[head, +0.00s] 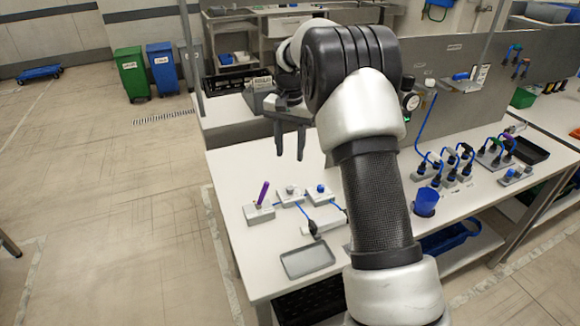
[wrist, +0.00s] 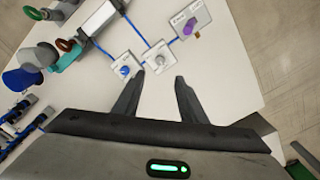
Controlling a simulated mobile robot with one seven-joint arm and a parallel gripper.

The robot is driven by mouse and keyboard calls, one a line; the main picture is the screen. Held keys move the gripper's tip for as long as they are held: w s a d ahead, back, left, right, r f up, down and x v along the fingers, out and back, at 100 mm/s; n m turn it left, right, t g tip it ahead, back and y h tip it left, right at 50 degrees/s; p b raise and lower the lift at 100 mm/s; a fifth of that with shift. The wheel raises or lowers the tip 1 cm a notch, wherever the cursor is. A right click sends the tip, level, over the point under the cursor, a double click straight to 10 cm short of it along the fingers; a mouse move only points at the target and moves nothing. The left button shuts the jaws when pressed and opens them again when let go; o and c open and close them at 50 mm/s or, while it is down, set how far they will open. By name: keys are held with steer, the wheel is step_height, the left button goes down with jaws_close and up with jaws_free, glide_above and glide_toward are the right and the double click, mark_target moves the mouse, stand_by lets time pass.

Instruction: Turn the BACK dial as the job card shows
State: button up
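My gripper (head: 290,158) is open and empty above the white table (head: 232,183). Three small grey boxes stand in a row below: one with a blue knob (head: 320,189), one with a grey knob (head: 291,190), one with a purple lever (head: 263,194). In the wrist view the blue knob (wrist: 124,71) and grey knob (wrist: 160,60) lie just beyond the fingertips, with the purple lever (wrist: 188,29) farther off. Nothing touches the fingers. Labels are too small to read, so I cannot tell which is the BACK dial or find the job card.
Blue cables join the boxes to a pale block (head: 324,226). A grey tray (head: 307,261) lies near the front edge. A blue cup (head: 426,201) and several black-and-blue plugs (head: 452,165) stand to the right. The upright grey panel (head: 459,57) bounds the back right.

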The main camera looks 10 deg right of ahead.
steer(key=shift+r, duration=2.4)
steer(key=s+r+n+t+p, duration=0.3)
steer(key=s+r, duration=1.3)
steer(key=s+n+t+p, duration=0.2)
steer(key=s+n+p, duration=0.1)
steer(key=s, duration=1.7)
steer(key=shift+f+n+t, duration=0.3)
steer(key=shift+f, duration=0.15)
